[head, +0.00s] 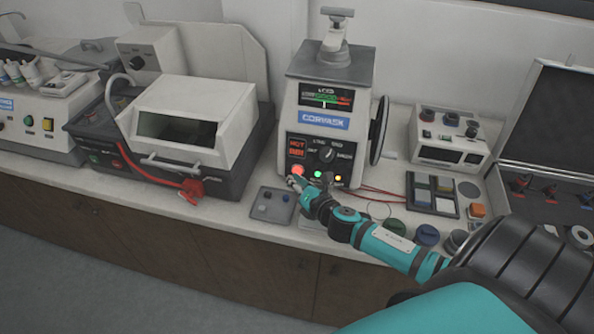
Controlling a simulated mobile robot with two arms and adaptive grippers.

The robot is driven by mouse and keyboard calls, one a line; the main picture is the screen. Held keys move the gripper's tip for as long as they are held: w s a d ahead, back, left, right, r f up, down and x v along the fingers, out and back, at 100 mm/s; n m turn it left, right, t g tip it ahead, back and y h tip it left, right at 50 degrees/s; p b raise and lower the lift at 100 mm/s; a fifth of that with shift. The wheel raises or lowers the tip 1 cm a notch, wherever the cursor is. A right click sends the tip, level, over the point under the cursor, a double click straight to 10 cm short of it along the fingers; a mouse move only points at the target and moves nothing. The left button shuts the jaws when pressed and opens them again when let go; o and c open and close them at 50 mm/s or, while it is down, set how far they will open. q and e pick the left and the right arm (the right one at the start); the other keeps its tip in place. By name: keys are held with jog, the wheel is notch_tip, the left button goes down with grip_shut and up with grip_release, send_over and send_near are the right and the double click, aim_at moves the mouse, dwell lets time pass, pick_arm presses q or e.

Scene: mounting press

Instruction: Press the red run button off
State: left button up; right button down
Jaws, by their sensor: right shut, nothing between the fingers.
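The mounting press (328,100) stands on the bench at the centre of the head view. Its front panel has a lit red button (297,170) at the lower left, with a green and a yellow button to its right. My right arm comes in from the lower right. My right gripper (293,181) is shut and empty, with its fingertips at the lower edge of the red button. I cannot tell whether they touch it. The gripper hides part of the panel's lower edge. My left gripper is not in view.
A small grey tray (271,205) lies in front of the press, left of my gripper. A white-lidded machine (190,125) stands to the left. A black sample tray (433,194), a small control box (450,140) and an open case (552,120) are to the right.

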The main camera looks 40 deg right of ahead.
jog(key=shift+w, duration=0.1)
dwell(0.5)
jog(key=shift+w+d, duration=0.2)
jog(key=shift+d, duration=0.1)
jog(key=shift+s+a, duration=0.3)
dwell(0.3)
jog(key=shift+s+a+p, duration=0.25)
jog(key=shift+a+p, duration=0.05)
jog(key=shift+s+a+r+p, duration=0.2)
jog(key=shift+s+a, duration=0.35)
jog(key=shift+a, duration=0.1)
jog(key=shift+s+a+r+p, duration=0.15)
jog(key=shift+s+a+p, duration=0.05)
jog(key=shift+s+a, duration=0.4)
jog(key=shift+s+a+r+p, duration=0.2)
jog(key=shift+s+a, duration=0.3)
jog(key=shift+a, duration=0.2)
